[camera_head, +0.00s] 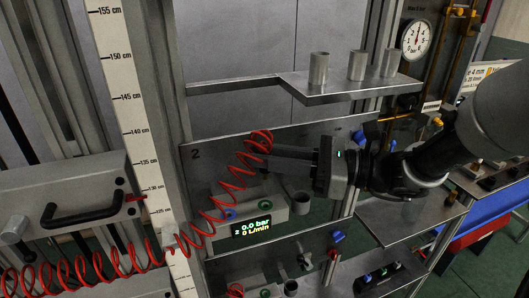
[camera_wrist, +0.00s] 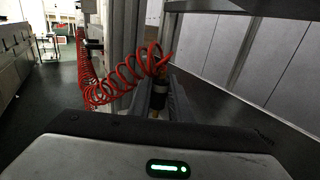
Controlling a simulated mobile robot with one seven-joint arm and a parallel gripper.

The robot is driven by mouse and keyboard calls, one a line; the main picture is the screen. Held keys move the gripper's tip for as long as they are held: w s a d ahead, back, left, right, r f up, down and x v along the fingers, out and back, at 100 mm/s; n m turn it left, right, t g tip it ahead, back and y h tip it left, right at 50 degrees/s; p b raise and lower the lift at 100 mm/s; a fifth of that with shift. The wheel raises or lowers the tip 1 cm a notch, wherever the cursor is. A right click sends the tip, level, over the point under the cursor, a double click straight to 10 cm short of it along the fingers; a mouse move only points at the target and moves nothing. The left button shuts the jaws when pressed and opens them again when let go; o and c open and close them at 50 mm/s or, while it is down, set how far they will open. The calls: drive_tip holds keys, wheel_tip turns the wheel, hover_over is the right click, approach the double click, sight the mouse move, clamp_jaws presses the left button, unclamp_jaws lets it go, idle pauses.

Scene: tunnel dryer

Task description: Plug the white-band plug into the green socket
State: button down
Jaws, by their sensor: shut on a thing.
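My gripper (camera_head: 270,160) points left in the head view, in front of the upper grey panel and above the display. In the wrist view its dark fingers are shut on a dark plug (camera_wrist: 158,97) with a pale band. The plug hangs on the end of a red coiled hose (camera_wrist: 112,88). The fingers hide most of the plug in the head view. A small green ring, probably a green socket (camera_head: 265,293), shows on the lower block at the bottom of the head view. My gripper is well above it and apart from it.
A display reading 0.0 bar (camera_head: 252,227) sits on the upper block beside a blue ring (camera_head: 230,214) and a grey cup (camera_head: 301,202). A metal shelf (camera_head: 345,90) with three cylinders juts out above my gripper. The red hose loops across the scale post (camera_head: 130,100).

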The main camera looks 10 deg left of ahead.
sight(265, 179)
drive_tip(key=shift+r+p, duration=0.1)
drive_tip(key=shift+p, duration=0.2)
drive_tip(key=shift+f+b, duration=1.8)
drive_tip(key=shift+f, duration=1.15)
drive_tip(key=shift+p, duration=0.8)
drive_tip(key=shift+f+b, duration=0.8)
drive_tip(key=shift+f, duration=0.75)
drive_tip(key=c, duration=1.5)
unclamp_jaws()
drive_tip(key=shift+c, duration=0.2)
drive_tip(key=shift+d, duration=0.1)
